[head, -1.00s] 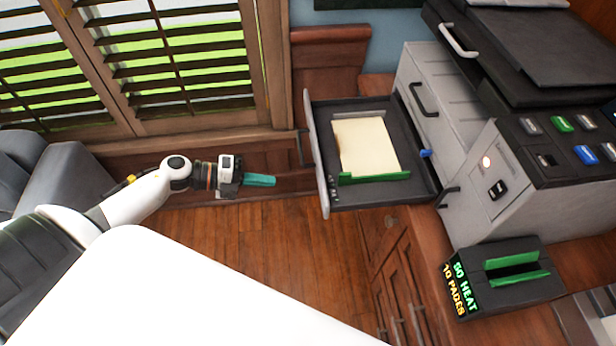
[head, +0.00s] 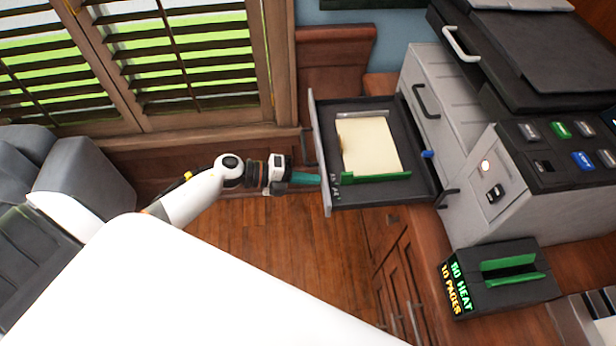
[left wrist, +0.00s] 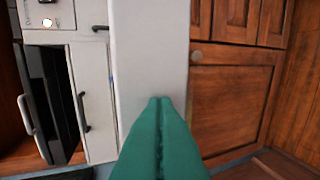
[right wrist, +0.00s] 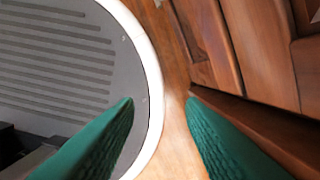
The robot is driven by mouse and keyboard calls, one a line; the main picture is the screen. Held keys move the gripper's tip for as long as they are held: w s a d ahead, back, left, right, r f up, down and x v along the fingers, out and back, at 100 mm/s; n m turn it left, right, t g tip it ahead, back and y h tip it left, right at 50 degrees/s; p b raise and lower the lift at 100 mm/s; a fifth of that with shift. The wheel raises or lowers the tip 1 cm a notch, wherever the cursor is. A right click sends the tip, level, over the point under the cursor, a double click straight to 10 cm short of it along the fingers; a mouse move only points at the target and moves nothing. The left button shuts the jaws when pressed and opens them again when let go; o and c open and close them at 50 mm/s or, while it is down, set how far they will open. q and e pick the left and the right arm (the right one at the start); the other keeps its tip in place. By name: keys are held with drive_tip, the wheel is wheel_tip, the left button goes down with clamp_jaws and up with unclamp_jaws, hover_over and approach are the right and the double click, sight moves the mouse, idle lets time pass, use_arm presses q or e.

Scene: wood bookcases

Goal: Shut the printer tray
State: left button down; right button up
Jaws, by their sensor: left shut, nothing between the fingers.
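The printer tray (head: 405,190) is pulled out to the left of the grey printer (head: 480,210) and holds a stack of cream paper (head: 368,145) with a green guide along its near edge. My left gripper (head: 318,179) is shut and empty, its green fingertips at the outer face of the tray front (head: 317,120). In the left wrist view the shut fingertips (left wrist: 159,100) lie against or very close to the pale tray front (left wrist: 150,50); I cannot tell if they touch. My right gripper (right wrist: 160,100) shows only in the right wrist view, open and empty.
A small dark box (head: 500,280) with a lit display and green slot stands in front of the printer on the wooden cabinet. A shuttered window (head: 170,60) is behind my left arm. Wooden floor (head: 290,240) lies clear below the tray.

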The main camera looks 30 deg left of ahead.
use_arm(q)
drive_tip(key=shift+d, duration=0.1)
approach(426, 169)
drive_tip(key=s+a+f, duration=0.2)
drive_tip(key=a, duration=0.1)
drive_tip(key=s+a, duration=0.1)
drive_tip(key=a, duration=0.1)
drive_tip(key=shift+s+a+f+p, duration=0.15)
drive_tip(key=shift+s+f+p, duration=0.05)
drive_tip(key=shift+f+p, duration=0.2)
drive_tip(key=w+d, duration=0.2)
drive_tip(key=d, duration=0.1)
drive_tip(key=w+d+b, duration=0.1)
drive_tip(key=w+d, duration=0.1)
drive_tip(key=d, duration=0.2)
drive_tip(key=w+d+b, duration=0.1)
drive_tip(key=w+d, duration=0.2)
drive_tip(key=shift+d+f, duration=0.1)
drive_tip(key=shift+d, duration=0.1)
drive_tip(key=shift+w+d, duration=0.4)
drive_tip(key=shift+d, duration=0.15)
drive_tip(key=shift+r, duration=0.3)
